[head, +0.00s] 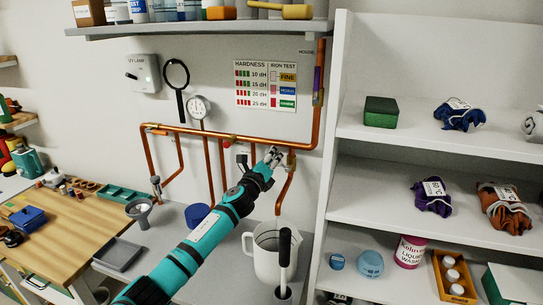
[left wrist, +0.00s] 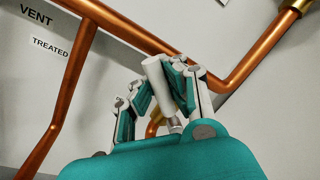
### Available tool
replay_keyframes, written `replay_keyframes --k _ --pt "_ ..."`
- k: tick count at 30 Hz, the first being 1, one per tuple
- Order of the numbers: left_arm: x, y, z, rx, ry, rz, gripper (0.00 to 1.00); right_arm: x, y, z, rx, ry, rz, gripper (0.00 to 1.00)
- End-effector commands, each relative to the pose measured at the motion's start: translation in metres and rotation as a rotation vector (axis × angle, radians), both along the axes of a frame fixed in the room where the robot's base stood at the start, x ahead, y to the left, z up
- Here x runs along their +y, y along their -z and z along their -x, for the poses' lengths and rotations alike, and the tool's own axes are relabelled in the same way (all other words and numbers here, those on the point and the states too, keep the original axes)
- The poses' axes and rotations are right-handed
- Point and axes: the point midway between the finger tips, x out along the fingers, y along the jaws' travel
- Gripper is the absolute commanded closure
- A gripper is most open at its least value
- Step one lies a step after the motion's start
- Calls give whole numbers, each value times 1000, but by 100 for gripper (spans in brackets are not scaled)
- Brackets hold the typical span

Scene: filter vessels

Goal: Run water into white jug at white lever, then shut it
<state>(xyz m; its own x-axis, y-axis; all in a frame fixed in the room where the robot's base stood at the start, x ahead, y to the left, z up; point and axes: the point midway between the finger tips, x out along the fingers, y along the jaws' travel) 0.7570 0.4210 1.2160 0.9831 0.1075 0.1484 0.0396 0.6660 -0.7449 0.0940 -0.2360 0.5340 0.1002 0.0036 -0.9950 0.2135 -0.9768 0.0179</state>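My left gripper (head: 272,156) is up at the copper pipes on the wall, above and behind the white jug. In the left wrist view its fingers (left wrist: 161,88) stand close on both sides of the white lever (left wrist: 158,82), a short pale cylinder, and appear closed on it. In the head view the lever is mostly hidden by the gripper. The white jug (head: 266,262) stands upright on the grey counter below the pipe end (head: 281,200), its handle to the left. I see no water running, and the jug's inside is largely hidden. My right gripper is not in view.
A black-handled tool (head: 285,246) stands upright in front of the jug. A blue round lid (head: 196,215) and a grey funnel (head: 139,210) are on the counter to the left. A white shelf unit (head: 330,150) closes off the right side. Copper pipes (left wrist: 245,65) run close around the gripper.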

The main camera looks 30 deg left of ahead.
Motion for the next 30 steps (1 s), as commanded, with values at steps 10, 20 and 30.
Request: replay_keyframes --k 10,20,30 --pt "-7 3 -1 47 3 -138 100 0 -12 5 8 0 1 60" --pt "-9 3 -1 52 5 -157 100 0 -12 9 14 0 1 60" --pt "-9 2 -1 48 5 -154 80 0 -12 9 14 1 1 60"
